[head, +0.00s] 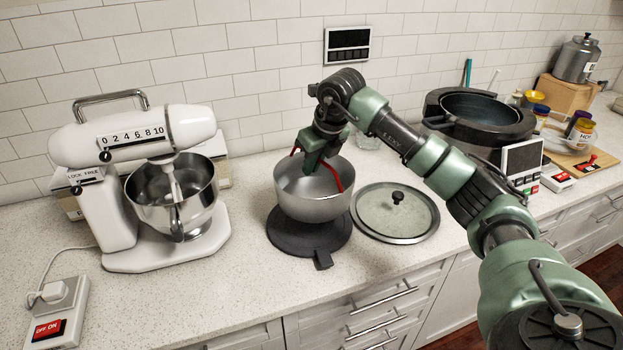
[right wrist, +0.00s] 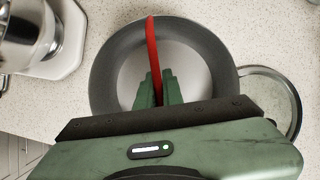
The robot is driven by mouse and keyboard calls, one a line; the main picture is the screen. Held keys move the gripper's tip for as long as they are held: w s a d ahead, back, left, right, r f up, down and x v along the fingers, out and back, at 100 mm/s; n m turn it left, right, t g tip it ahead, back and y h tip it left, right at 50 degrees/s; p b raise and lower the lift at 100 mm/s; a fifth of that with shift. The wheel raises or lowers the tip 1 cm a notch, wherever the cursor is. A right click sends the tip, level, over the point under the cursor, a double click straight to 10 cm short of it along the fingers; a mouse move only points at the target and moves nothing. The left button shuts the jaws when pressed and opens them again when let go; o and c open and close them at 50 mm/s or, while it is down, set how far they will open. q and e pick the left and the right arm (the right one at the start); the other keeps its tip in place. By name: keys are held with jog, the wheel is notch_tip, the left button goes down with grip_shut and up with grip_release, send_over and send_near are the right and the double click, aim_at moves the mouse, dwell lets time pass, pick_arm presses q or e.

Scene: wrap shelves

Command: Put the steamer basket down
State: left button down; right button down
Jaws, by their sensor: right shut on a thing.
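The steamer basket appears as a grey metal bowl (head: 312,196) with a red arched handle. It is upright over a round black base (head: 287,238) on the counter. I cannot tell whether it touches the base. My right gripper (head: 316,163) is shut on the handle, above the bowl's opening. In the right wrist view the fingers (right wrist: 158,90) pinch the red handle (right wrist: 153,50), and the bowl (right wrist: 105,75) looks empty where its inside shows. The near part of the bowl is hidden behind the gripper there. My left gripper is not in view.
A white stand mixer (head: 128,137) stands to the left. A round glass lid (head: 395,222) lies just right of the bowl. A large dark pot (head: 482,108) and a small display box (head: 522,165) stand further right.

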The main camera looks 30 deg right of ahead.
aim_at(308, 192)
jog(key=shift+f, duration=0.65)
notch_tip(308, 192, down, 3)
jog(key=shift+p, duration=0.5)
jog(key=shift+f, duration=0.35)
jog(key=shift+f, duration=0.1)
jog(key=shift+f, duration=0.15)
jog(key=c, duration=1.6)
grip_release()
jog(key=shift+o, duration=0.2)
jog(key=shift+r, duration=0.2)
